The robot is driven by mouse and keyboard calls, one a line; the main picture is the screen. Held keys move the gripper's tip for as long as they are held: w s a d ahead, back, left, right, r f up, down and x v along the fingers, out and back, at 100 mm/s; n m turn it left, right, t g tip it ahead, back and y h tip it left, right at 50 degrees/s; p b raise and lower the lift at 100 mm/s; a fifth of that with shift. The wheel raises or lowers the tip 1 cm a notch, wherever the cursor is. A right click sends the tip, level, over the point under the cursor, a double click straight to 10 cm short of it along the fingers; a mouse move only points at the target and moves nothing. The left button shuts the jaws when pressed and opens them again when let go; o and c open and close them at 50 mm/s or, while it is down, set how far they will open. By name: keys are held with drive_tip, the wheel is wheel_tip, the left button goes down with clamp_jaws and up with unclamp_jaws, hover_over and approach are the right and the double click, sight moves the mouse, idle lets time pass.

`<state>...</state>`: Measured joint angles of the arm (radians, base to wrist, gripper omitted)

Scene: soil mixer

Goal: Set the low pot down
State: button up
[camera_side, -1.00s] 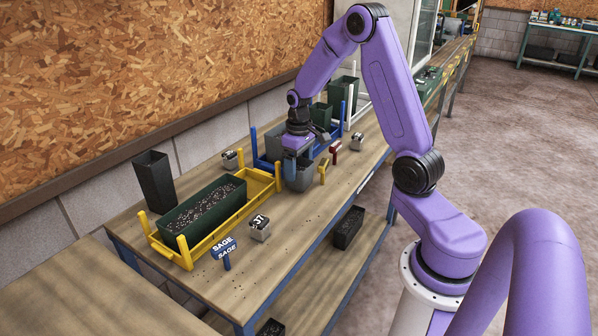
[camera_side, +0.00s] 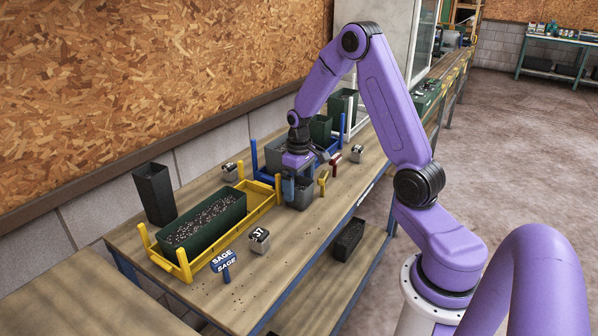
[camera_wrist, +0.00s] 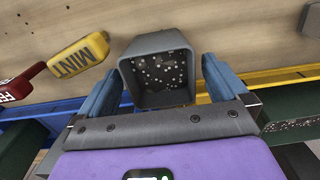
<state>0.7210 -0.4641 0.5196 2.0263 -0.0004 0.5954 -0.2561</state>
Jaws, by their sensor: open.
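The low pot (camera_side: 299,200) is grey and stands upright on the bench between the yellow tray and the blue tray. In the wrist view the pot (camera_wrist: 158,41) shows its open top, with dark speckled soil inside. My gripper (camera_side: 301,186) is right over it, with blue fingers reaching down on both sides. In the wrist view my gripper (camera_wrist: 160,88) is open, with the pot between its fingers. A small gap shows beside the right finger; contact at the left finger is hard to tell.
A yellow tray (camera_side: 265,205) holds a long green planter of soil (camera_side: 206,218). A blue tray (camera_side: 254,155) with pots lies behind. A yellow MINT marker (camera_wrist: 78,55) and a red marker (camera_wrist: 22,82) stand near. A tall dark pot (camera_side: 154,193) stands left.

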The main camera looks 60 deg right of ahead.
wheel_tip(320, 180, up, 11)
drive_tip(key=s+a+r+n, duration=0.2)
drive_tip(key=s+a+n, duration=0.1)
drive_tip(key=a, duration=0.7)
drive_tip(key=s+a+n, duration=0.4)
drive_tip(key=s+a, duration=0.2)
drive_tip(key=s, duration=0.5)
drive_tip(key=s+a+f+n, duration=0.1)
drive_tip(key=s+a+n, duration=0.4)
drive_tip(key=s, duration=0.6)
drive_tip(key=shift+s+a, duration=0.25)
drive_tip(key=shift+a, duration=0.7)
drive_tip(key=shift+s+f, duration=0.1)
drive_tip(key=shift+s, duration=0.25)
drive_tip(key=shift+c, duration=0.3)
drive_tip(key=shift+s+n, duration=0.2)
drive_tip(key=shift+n, duration=0.1)
drive_tip(key=c, duration=1.2)
